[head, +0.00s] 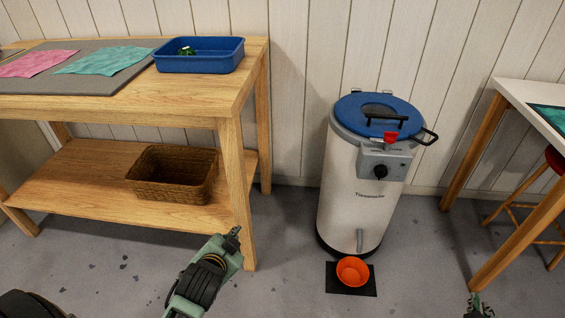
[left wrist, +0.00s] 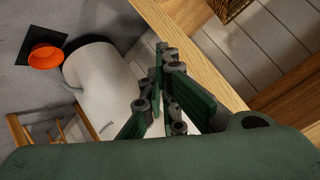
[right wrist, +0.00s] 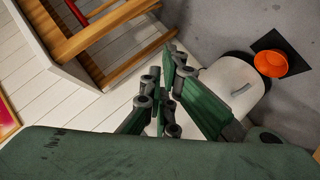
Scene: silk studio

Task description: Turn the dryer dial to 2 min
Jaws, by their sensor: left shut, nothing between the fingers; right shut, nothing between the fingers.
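The dryer (head: 350,190) is a white upright cylinder with a blue lid, standing against the wall right of centre in the head view. Its black dial (head: 380,171) sits on a grey control box (head: 398,163) on its upper front; the dial's markings are too small to read. My left gripper (head: 236,232) is shut and empty, left of the dryer and apart from it; its fingers also show in the left wrist view (left wrist: 165,60). My right gripper (head: 476,300) barely shows at the bottom right edge. In the right wrist view its fingers (right wrist: 172,62) are shut and empty, with the dryer beyond.
An orange bowl (head: 353,271) stands on a black mat (head: 335,283) before the dryer. A wooden table (head: 232,95) with a blue tray (head: 205,65) and lower-shelf basket (head: 160,190) is at left. A white table (head: 530,98) and red stool (head: 555,160) are at right. Floor between is clear.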

